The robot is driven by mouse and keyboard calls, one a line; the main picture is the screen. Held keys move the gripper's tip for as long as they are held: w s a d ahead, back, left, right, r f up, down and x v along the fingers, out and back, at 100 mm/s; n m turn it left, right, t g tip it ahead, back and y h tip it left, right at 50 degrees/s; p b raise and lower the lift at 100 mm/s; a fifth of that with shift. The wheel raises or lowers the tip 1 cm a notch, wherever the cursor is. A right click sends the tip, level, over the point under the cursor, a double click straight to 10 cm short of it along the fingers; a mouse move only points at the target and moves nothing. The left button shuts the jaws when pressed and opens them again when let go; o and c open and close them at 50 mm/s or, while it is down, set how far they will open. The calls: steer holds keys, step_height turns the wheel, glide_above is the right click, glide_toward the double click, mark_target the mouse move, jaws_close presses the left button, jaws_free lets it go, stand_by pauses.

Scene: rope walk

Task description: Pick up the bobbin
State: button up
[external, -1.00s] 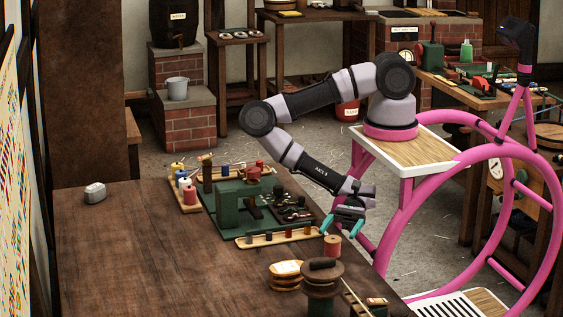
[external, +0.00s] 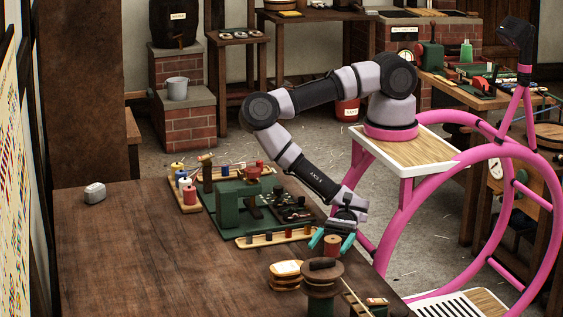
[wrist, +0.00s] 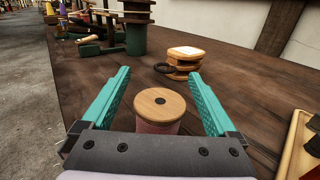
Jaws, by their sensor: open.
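The bobbin (external: 332,245) stands upright near the right edge of the dark wooden table (external: 150,240). It has a pale wooden top flange with a small dark hole and reddish thread below, seen in the wrist view (wrist: 160,103). My gripper (external: 332,240) is open, with its teal fingers at either side of the bobbin. In the wrist view, my gripper (wrist: 160,100) has a finger left and right of the bobbin, with a gap on both sides. The lower part of the bobbin is hidden by the gripper's body there.
A dark round-topped stand (external: 322,273) and a stack of round wooden pieces with a pale label (external: 286,275) are close by. A shallow tray of small spools (external: 278,237) lies behind, beside a green machine (external: 238,203). The table's left part is mostly clear.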

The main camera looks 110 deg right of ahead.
steer(key=c, duration=1.4)
steer(key=shift+c, duration=0.2)
steer(key=shift+r, duration=0.1)
